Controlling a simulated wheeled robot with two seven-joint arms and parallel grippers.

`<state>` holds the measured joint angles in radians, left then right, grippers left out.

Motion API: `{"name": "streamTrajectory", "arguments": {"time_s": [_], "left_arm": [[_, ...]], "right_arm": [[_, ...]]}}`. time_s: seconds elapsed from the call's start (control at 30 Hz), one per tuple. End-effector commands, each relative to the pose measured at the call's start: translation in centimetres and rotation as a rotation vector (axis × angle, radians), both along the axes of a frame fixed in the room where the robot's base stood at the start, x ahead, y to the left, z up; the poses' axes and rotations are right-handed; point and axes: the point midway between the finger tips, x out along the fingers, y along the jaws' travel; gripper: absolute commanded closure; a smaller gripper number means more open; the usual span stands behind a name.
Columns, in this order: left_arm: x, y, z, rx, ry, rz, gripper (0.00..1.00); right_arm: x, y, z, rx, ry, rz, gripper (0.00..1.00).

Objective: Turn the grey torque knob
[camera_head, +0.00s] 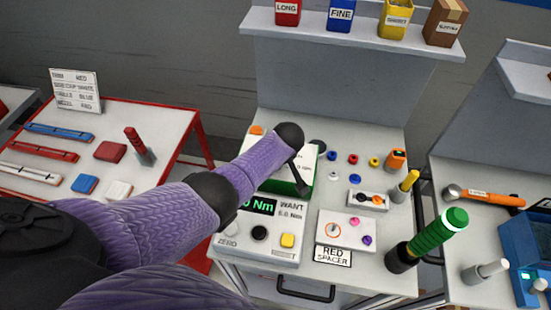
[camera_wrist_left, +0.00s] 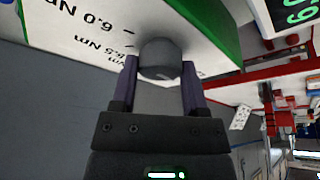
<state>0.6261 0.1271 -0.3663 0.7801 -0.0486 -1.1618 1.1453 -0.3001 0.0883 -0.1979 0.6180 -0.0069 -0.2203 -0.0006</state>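The grey torque knob (camera_wrist_left: 160,56) sticks out from the white face of a green-edged box (camera_wrist_left: 205,22) in the left wrist view. My left gripper (camera_wrist_left: 160,72) has one finger on each side of the knob, and both fingertips appear to touch it. Upside-down Nm scale marks show beside the knob. In the head view my left gripper (camera_head: 301,178) is at the green-and-white box (camera_head: 304,162), and my arm hides the knob and part of the scale. My right gripper is not in view.
In front of the box stands a panel with a green display (camera_head: 258,205), a black button (camera_head: 260,233) and a yellow button (camera_head: 288,240). A green-handled tool (camera_head: 440,233) stands at the right. A white plate (camera_head: 345,228) with rings lies between them.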

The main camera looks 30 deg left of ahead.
Motion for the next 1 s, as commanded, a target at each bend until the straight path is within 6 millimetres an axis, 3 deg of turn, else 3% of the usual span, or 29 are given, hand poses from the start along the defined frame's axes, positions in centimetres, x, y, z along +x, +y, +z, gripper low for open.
{"name": "streamTrajectory", "arguments": {"time_s": [0.03, 0.17, 0.43, 0.67, 0.8, 1.0], "left_arm": [[0.1, 0.1, 0.1, 0.002, -0.003, 0.0, 0.34], [0.1, 0.1, 0.1, 0.002, -0.003, 0.0, 0.08], [0.0, -0.1, 0.5, 0.0, -0.001, -0.001, 0.08], [-1.2, -1.5, 5.6, -0.001, -0.005, -0.002, 0.08], [-2.0, -2.4, 8.1, -0.001, -0.004, -0.002, 0.08], [-2.4, -2.8, 9.3, 0.002, -0.001, 0.0, 0.08]], "right_arm": [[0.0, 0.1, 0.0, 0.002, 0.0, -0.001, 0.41], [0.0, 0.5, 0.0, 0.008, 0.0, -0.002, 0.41], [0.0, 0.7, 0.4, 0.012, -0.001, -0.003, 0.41], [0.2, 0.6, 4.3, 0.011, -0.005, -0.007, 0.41], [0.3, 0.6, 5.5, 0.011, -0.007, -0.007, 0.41], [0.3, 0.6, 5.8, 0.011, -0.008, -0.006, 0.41]]}}
